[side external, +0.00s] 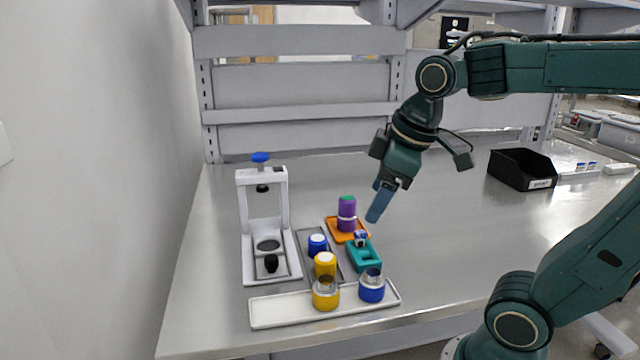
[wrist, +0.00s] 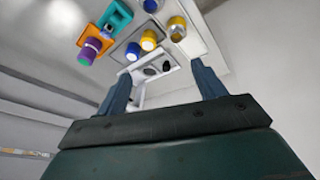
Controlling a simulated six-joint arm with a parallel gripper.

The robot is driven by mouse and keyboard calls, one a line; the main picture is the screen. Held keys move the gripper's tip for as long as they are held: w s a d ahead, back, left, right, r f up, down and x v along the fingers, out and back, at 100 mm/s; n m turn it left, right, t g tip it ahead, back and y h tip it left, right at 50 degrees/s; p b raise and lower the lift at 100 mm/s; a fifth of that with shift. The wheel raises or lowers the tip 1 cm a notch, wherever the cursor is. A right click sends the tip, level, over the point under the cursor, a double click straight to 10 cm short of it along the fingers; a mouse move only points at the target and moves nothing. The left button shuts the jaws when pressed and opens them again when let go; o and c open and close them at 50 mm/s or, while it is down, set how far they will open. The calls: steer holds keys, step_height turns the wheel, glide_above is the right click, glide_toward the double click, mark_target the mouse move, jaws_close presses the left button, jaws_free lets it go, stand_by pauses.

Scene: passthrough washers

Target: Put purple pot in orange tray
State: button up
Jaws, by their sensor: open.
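The purple pot (side external: 347,210) stands upright on the orange tray (side external: 334,226) in the side external view. It has a green top and a pale band near its lower part. In the wrist view the purple pot (wrist: 88,50) is at the upper left, within the outline of the orange tray (wrist: 98,33). My gripper (side external: 378,204) is open and empty, above the table and to the right of the pot, apart from it. In the wrist view the two fingers of my gripper (wrist: 158,85) are spread with nothing held between them.
A teal holder (side external: 364,256) stands just in front of the orange tray. A grey tray with blue and yellow pots (side external: 325,264) is to its left. A white tray (side external: 275,311) lies in front, a white press (side external: 246,230) at left. A black bin (side external: 520,170) stands back right.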

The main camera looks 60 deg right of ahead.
steer(key=s+a+f+m+t, duration=0.1)
steer(key=s+a+f+m, duration=0.1)
steer(key=s, duration=0.4)
steer(key=shift+s+a+f+m+y, duration=0.15)
steer(key=shift+a+f+m+y, duration=0.25)
steer(key=shift+m, duration=0.5)
steer(key=shift+a, duration=0.1)
stand_by(0.3)
